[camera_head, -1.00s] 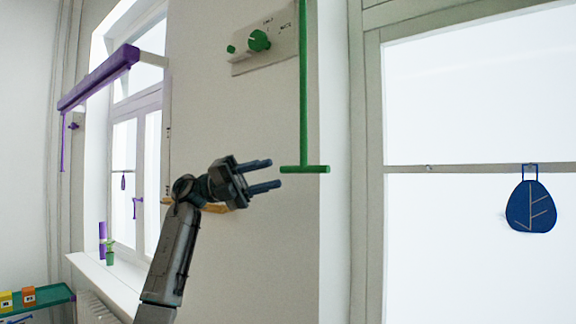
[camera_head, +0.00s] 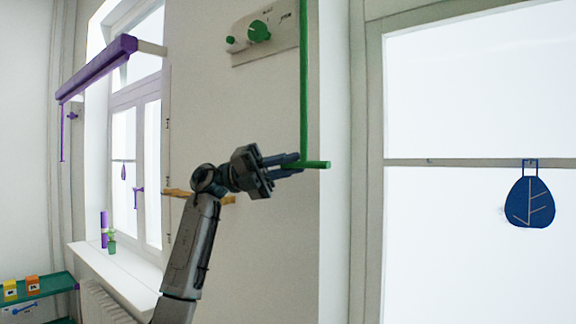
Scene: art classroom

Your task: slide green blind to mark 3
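The green blind's pull is a thin green rod (camera_head: 303,80) hanging down the wall to a short green crossbar (camera_head: 318,165). The rod's top is out of view. My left gripper (camera_head: 298,164) is at the crossbar's left end. Its two dark fingers have drawn close together around that end and cover it. A pale plate (camera_head: 280,45) behind the rod carries a green knob (camera_head: 259,31) and a smaller green knob (camera_head: 231,40). Its small markings are too blurred to read, and I cannot make out a mark 3. My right gripper is not in view.
A purple blind (camera_head: 97,68) hangs at the left window. A purple cylinder and a green item (camera_head: 112,240) stand on the sill (camera_head: 125,265). A yellow-brown bar (camera_head: 178,193) is behind my arm. A blue leaf-marked tag (camera_head: 530,203) hangs at the right window.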

